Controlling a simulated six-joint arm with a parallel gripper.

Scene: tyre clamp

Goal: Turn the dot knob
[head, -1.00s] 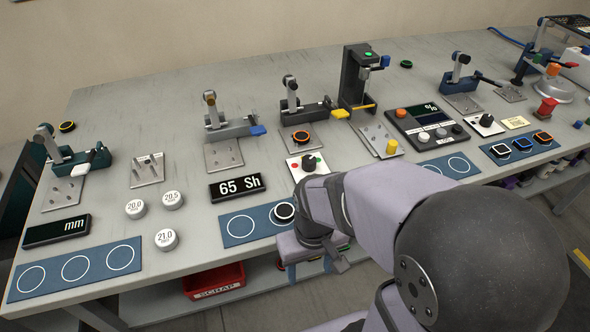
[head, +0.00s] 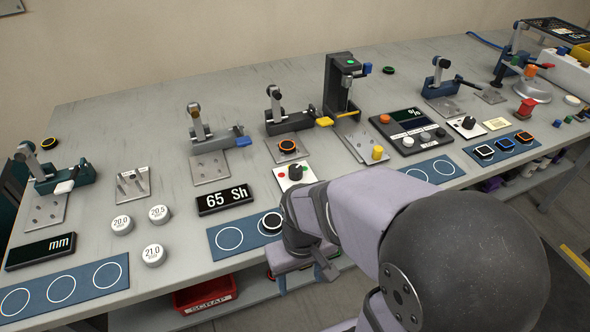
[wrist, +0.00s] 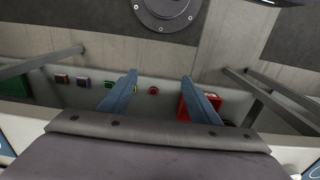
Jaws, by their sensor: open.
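A black knob (head: 295,173) stands on a small white plate with a red dot on its left and a green dot on its right, near the middle of the bench. A second black knob (head: 468,123) on a white plate is further right; I cannot make out its markings. My gripper is in front of the bench's front edge, below and apart from the nearer knob, partly hidden by my arm in the head view. In the wrist view my gripper (wrist: 159,80) has its two blue fingers spread apart with nothing between them. No knob shows in the wrist view.
A blue mat (head: 217,253) with a black ring on it lies close to my arm. A 65 Sh display (head: 224,199) sits left of the nearer knob. Clamps line the back. A red scrap bin (head: 205,295) is below the bench and also shows in the wrist view (wrist: 200,104).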

